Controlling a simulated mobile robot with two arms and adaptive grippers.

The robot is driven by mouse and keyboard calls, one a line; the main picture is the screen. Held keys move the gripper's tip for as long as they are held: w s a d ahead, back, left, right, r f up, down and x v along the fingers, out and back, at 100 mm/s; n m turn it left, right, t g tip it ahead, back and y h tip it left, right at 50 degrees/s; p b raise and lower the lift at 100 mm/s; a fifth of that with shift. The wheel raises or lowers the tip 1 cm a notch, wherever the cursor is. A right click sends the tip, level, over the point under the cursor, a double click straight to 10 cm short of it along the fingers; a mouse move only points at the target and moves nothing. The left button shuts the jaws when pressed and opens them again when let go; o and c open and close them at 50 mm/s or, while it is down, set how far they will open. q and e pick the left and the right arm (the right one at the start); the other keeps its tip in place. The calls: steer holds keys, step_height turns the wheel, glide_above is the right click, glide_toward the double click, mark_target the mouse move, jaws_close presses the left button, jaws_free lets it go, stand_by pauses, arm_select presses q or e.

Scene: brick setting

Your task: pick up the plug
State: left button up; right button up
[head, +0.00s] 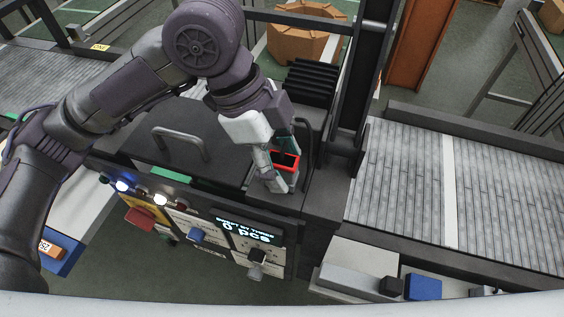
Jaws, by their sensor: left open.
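My left gripper (277,166) points down over the right end of the dark machine top, with its fingers apart. A small grey block with a red-rimmed black top (291,163), which looks like the plug, is at the fingertips. One finger is on its left side and the other is behind it. The gripper partly hides the block, and I cannot tell whether the fingers touch it. A thin black cable or bar (306,130) rises just behind it. My right gripper does not show.
A metal handle (180,140) stands up from the machine lid on the left. A dark upright post (360,90) is close on the right. The front panel carries knobs and a lit display (246,232). A roller conveyor (410,190) lies to the right.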

arm_select(q)
jaws_close()
stand_by(0.3)
